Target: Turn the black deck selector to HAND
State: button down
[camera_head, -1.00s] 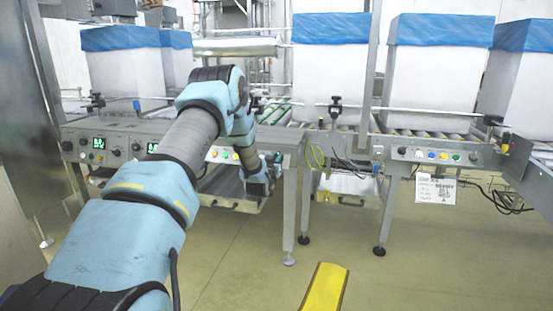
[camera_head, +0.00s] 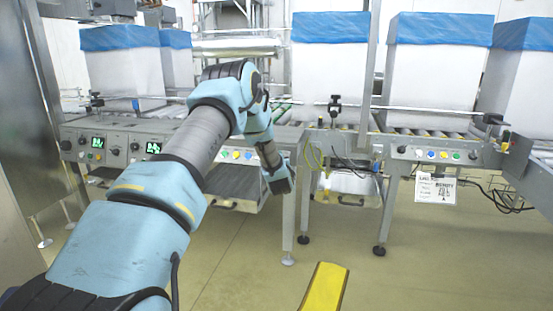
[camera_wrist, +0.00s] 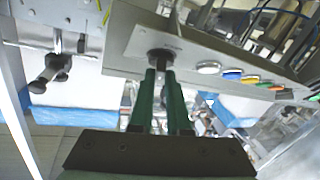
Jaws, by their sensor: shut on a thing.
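The black selector (camera_wrist: 160,57) is a dark round knob on a grey panel in the wrist view. My gripper (camera_wrist: 160,72) has its two green fingers shut on this knob, with the fingertips at its near side. The fingertips partly cover the knob, so its pointer and any HAND marking cannot be read. In the head view my wrist hangs before the right end of the left conveyor's panel (camera_head: 190,152), and the fingers are not clear there.
A row of coloured buttons (camera_wrist: 232,74) runs beside the knob. White boxes with blue liners (camera_head: 330,70) stand on the conveyors. A drawer-like tray (camera_head: 235,185) hangs below the left conveyor. A yellow strip (camera_head: 325,290) lies in front; the floor around it is open.

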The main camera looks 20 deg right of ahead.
jog(key=n+y, duration=0.1)
jog(key=n, duration=0.1)
jog(key=n+y, duration=0.2)
jog(key=n+y+p, duration=0.1)
jog(key=n, duration=0.1)
jog(key=shift+d+r+g+y, duration=0.15)
jog(key=shift+d+g+y, duration=0.15)
jog(key=shift+g+y, duration=0.1)
jog(key=c, duration=0.9)
grip_release()
jog(key=s, duration=0.3)
jog(key=s+r, duration=0.1)
jog(key=s, duration=0.3)
jog(key=s+d, duration=0.1)
jog(key=s, duration=0.2)
jog(key=shift+s+r+p, duration=0.3)
jog(key=shift+s+p, duration=0.05)
jog(key=shift+p, duration=0.05)
jog(key=shift+a, duration=0.1)
